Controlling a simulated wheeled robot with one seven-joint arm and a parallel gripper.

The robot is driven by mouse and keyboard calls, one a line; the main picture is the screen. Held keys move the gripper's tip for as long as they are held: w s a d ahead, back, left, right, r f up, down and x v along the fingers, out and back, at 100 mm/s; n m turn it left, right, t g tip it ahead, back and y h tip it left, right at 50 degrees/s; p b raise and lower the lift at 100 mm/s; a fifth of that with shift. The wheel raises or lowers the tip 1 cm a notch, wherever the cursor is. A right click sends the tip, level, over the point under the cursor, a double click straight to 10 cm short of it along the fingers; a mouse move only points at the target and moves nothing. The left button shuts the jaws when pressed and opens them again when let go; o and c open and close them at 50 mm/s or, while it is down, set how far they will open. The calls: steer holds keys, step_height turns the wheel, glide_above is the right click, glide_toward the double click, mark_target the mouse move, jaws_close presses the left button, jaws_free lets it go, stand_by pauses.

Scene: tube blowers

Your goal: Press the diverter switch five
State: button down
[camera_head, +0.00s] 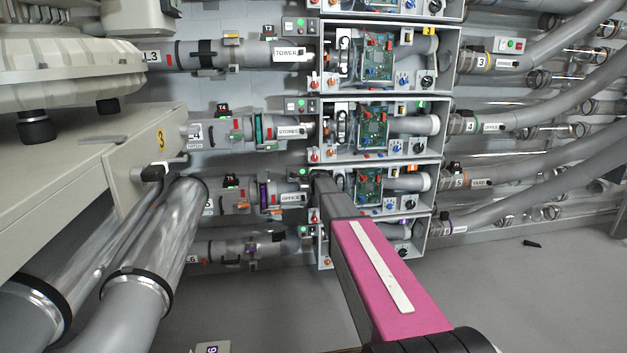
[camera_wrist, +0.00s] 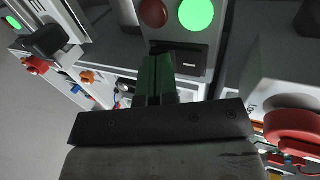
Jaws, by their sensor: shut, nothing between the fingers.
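The row marked five (camera_head: 459,182) is the third full row down in the head view, with an OFFICE label (camera_head: 291,198) on its left tube. My pink arm reaches up to this row's box, and the gripper's tip is hard to make out there. In the wrist view my gripper (camera_wrist: 157,62) is shut, with its green fingers together and empty. Just right of the fingertips is a black rocker-like switch (camera_wrist: 185,62) with a pale dash, below a dark red lamp (camera_wrist: 152,13) and a lit green lamp (camera_wrist: 196,13). I cannot tell whether the fingers touch it.
A red round button (camera_wrist: 295,130) on a grey block is at the right in the wrist view. Similar boxes with circuit boards (camera_head: 372,130) stack above and below. Shiny pipes (camera_head: 165,250) and a beige cabinet (camera_head: 90,160) stand at left.

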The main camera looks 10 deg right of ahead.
steer(key=shift+w+f, duration=0.15)
steer(key=shift+w, duration=0.1)
stand_by(0.3)
steer(key=shift+r, duration=0.2)
steer(key=shift+r, duration=0.8)
steer(key=v, duration=1.4)
